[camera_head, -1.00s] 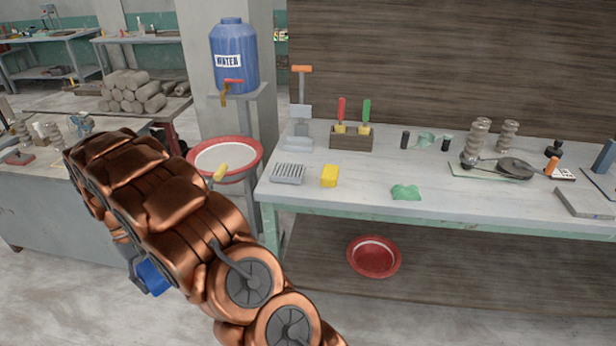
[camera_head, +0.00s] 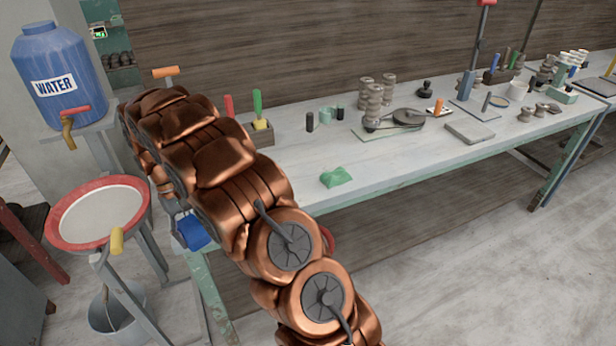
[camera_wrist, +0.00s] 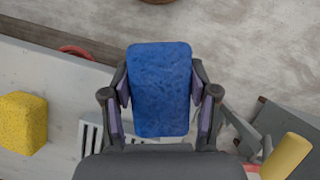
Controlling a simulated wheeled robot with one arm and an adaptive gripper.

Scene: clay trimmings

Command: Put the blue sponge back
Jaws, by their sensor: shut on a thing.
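The blue sponge (camera_wrist: 160,88) is upright in the picture between the two fingers of my gripper (camera_wrist: 162,105) in the wrist view. My gripper is shut on it, one finger on each side. In the head view the sponge (camera_head: 192,232) shows as a small blue patch beside my arm, near the left end of the workbench. A yellow sponge (camera_wrist: 22,122) lies on the bench at the left of the wrist view. A slatted grey rack (camera_wrist: 92,138) is partly hidden below my gripper there. In the head view my arm hides that end of the bench.
A red-rimmed basin (camera_head: 98,212) on a stand is at the left, below a blue water tank (camera_head: 57,75). Floor is clear at front right.

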